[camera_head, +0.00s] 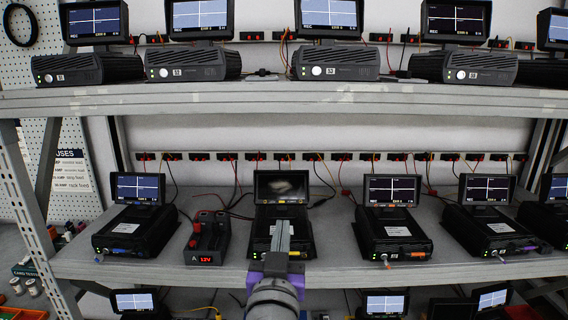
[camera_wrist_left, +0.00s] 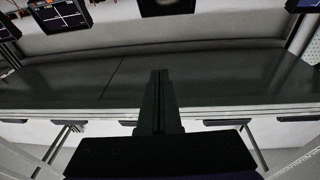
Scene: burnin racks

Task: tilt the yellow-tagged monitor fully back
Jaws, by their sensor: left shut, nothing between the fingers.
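A monitor (camera_head: 281,186) with a dark screen and a blurred pale reflection stands on the black unit (camera_head: 300,235) in the middle of the centre shelf. A small yellowish mark shows low on that unit's front, partly behind my gripper; I cannot clearly make out a tag. My left gripper (camera_head: 283,224) comes up from below in front of this unit, shut and empty, its tips below the screen. In the left wrist view the shut fingers (camera_wrist_left: 159,75) point toward a dark screen (camera_wrist_left: 166,5) at the top edge, apart from it. My right gripper is not in view.
Lit monitors stand on both sides, at left (camera_head: 137,188) and right (camera_head: 392,190). A dark device with a red display (camera_head: 205,260) is close to the left of the middle unit. The upper shelf (camera_head: 300,98) hangs above; cables run behind.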

